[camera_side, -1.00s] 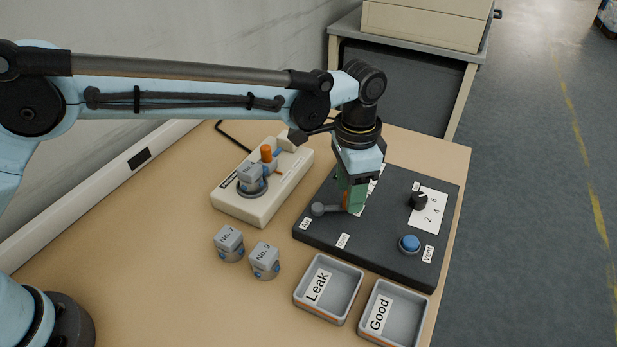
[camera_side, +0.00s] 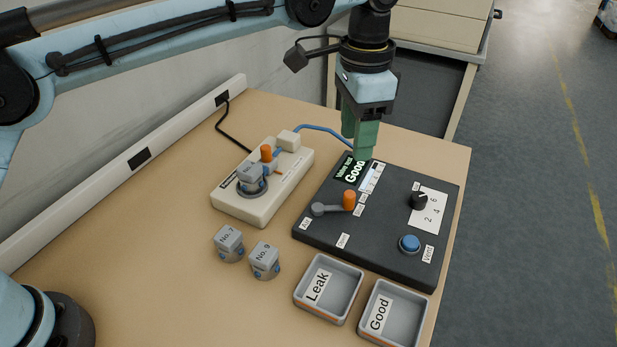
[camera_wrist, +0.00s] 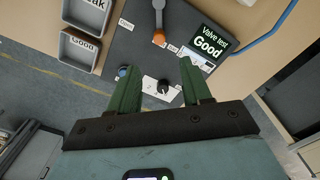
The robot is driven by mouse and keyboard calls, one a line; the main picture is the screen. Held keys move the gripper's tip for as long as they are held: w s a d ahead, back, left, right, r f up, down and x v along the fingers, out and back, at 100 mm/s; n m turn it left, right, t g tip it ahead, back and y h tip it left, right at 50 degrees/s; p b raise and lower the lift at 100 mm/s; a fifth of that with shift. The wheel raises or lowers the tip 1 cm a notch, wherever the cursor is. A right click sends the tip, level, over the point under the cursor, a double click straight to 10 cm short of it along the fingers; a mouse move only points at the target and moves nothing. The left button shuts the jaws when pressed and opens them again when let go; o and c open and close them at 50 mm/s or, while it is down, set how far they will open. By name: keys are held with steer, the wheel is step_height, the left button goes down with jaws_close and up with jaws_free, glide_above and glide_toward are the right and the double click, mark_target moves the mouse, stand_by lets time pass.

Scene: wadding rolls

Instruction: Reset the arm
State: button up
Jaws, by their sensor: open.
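My gripper (camera_side: 361,140) has green fingers and is raised above the back edge of the dark valve test panel (camera_side: 395,252). In the wrist view my gripper (camera_wrist: 157,75) has its fingers apart with nothing between them. The panel's small screen (camera_wrist: 207,46) reads "Valve test Good". The lever with an orange knob (camera_side: 348,200) lies below and clear of the fingers. The panel also carries a black dial (camera_side: 418,201) and a blue button (camera_side: 409,243).
A part marked No.4 sits in the cream fixture (camera_side: 254,208), which has an orange handle. Parts No.7 (camera_side: 229,244) and No.9 (camera_side: 264,260) stand on the table. The Leak tray (camera_side: 342,311) and Good tray (camera_side: 408,329) are empty. The table's front left is clear.

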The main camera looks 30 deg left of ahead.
steer(key=shift+r, duration=0.3)
steer(key=s+a+r+n+t+h, duration=0.1)
steer(key=s+a+r+n+t, duration=0.1)
steer(key=a, duration=0.6)
steer(key=s+a+r+n+t, duration=0.1)
steer(key=s+a+r+n, duration=0.15)
steer(key=a, duration=0.65)
steer(key=s+a+f+n+t+y, duration=0.1)
steer(key=s+a+f+n+t, duration=0.3)
steer(key=s+a+f, duration=0.4)
steer(key=s+a+n, duration=0.1)
steer(key=s+a, duration=0.2)
steer(key=a, duration=0.1)
steer(key=shift+f, duration=0.3)
